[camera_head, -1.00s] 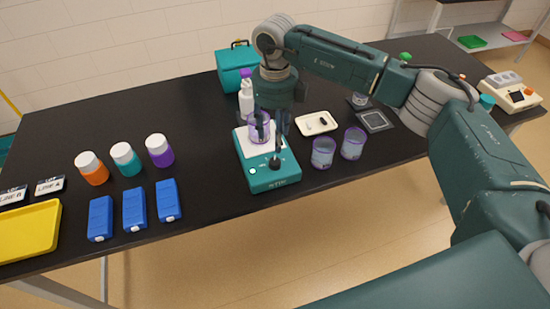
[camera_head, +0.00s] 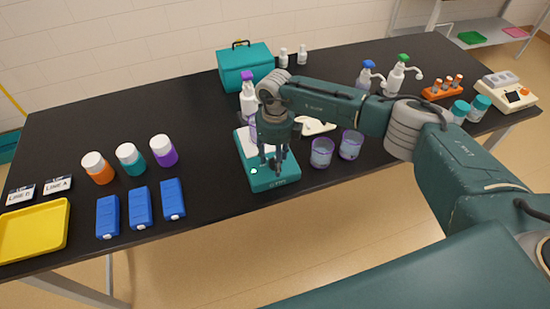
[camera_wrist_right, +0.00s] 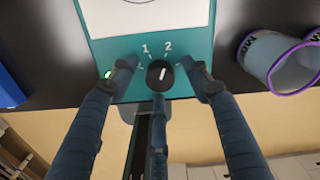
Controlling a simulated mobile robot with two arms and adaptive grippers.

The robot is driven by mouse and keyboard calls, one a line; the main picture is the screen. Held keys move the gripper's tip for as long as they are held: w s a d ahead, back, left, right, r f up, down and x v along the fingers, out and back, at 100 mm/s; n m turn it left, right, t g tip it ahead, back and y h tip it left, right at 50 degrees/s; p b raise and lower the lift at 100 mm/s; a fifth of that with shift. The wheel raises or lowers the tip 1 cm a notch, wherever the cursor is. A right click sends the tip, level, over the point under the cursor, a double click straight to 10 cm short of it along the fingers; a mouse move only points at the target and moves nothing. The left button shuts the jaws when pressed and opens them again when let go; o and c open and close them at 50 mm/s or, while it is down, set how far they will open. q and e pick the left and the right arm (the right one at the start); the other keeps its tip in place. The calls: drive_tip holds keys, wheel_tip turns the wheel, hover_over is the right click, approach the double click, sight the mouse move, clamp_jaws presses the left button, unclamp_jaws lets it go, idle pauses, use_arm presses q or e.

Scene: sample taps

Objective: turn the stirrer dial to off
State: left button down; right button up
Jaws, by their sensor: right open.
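The teal stirrer (camera_head: 272,182) stands on the black table with a white top plate. Its black round dial (camera_wrist_right: 160,74) shows in the wrist view with a white pointer line, tilted slightly right of straight up, between the marks 1 and 2. A small greenish-white light (camera_wrist_right: 108,74) is left of the dial. My right gripper (camera_head: 272,162) is open, pointing down over the stirrer's front. In the wrist view its fingers (camera_wrist_right: 159,82) spread left, right and below the dial; contact cannot be told. In the head view the gripper hides the dial. My left gripper is out of view.
A purple-rimmed beaker (camera_head: 253,130) on the plate is partly hidden by my gripper. Two more beakers (camera_head: 321,152) (camera_head: 350,144) stand close on the right. A white bottle (camera_head: 248,100) is behind. Blue blocks (camera_head: 172,199) lie to the left, with free table between.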

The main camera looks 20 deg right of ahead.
drive_tip(key=c, duration=1.1)
drive_tip(key=shift+c, duration=0.2)
drive_tip(key=shift+f+n+b, duration=0.15)
drive_tip(key=shift+n+b, duration=0.15)
drive_tip(key=shift+b, duration=0.35)
drive_tip(key=n+b, duration=1.1)
drive_tip(key=b, duration=0.2)
drive_tip(key=shift+f, duration=0.1)
drive_tip(key=n+b, duration=0.3)
drive_tip(key=shift+r+n+b, duration=0.2)
drive_tip(key=shift+n+b, duration=0.45)
drive_tip(key=shift+n, duration=0.85)
